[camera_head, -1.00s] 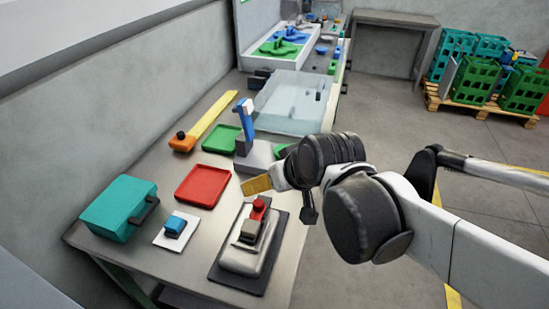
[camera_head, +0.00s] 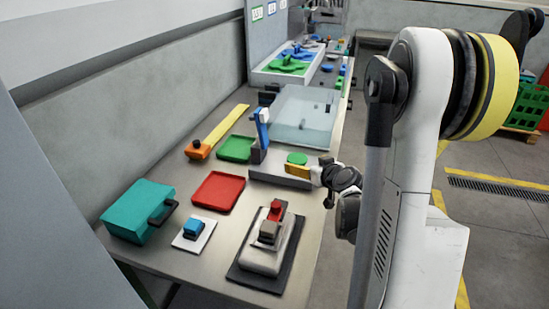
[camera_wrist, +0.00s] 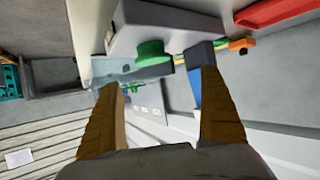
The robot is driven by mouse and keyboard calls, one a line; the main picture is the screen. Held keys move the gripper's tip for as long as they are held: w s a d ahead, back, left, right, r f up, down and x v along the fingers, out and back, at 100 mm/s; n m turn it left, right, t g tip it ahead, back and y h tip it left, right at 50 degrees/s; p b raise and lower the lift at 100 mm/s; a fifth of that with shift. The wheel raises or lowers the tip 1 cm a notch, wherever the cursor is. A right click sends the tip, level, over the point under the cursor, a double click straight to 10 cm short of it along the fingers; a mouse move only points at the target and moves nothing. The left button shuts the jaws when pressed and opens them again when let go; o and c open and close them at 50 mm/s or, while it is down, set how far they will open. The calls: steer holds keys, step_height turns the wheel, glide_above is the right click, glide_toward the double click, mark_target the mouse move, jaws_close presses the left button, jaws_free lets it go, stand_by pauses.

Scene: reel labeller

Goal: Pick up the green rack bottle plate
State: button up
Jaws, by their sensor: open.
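A round green piece (camera_head: 297,158) sits on a grey block (camera_head: 277,180) with an upright blue lever (camera_head: 262,130). I take this piece as the green plate, though a flat green tray (camera_head: 236,148) lies left of the block. My gripper (camera_head: 298,171) is at the block's right front, close to the green piece. In the wrist view my gripper (camera_wrist: 161,80) is open, its two tan fingers apart and nothing between them. The green piece (camera_wrist: 152,52) shows beyond the fingertips, between them in the picture, on the grey block (camera_wrist: 160,22).
A red tray (camera_head: 217,192), a teal case (camera_head: 140,211), a blue block on a white card (camera_head: 193,232) and a stapler-like device (camera_head: 266,245) stand on the bench. A clear box (camera_head: 305,115) is behind the grey block. An orange-yellow bar (camera_head: 220,132) lies at left.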

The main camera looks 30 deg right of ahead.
mark_target(297, 157)
steer(key=shift+w+d+f, duration=0.2)
steer(key=shift+d+f, duration=0.6)
steer(key=shift+f, duration=0.05)
steer(key=b+x, duration=0.1)
steer(key=x, duration=0.2)
steer(key=b+x, duration=0.1)
steer(key=x, duration=0.2)
steer(key=b+x, duration=0.1)
steer(key=x, duration=0.3)
steer(key=shift+w+a+r+b, duration=0.1)
steer(key=shift+w+r+b, duration=0.15)
steer(key=shift+b, duration=0.15)
steer(key=shift+s+r, duration=0.1)
steer(key=c, duration=1.4)
steer(key=shift+r, duration=0.1)
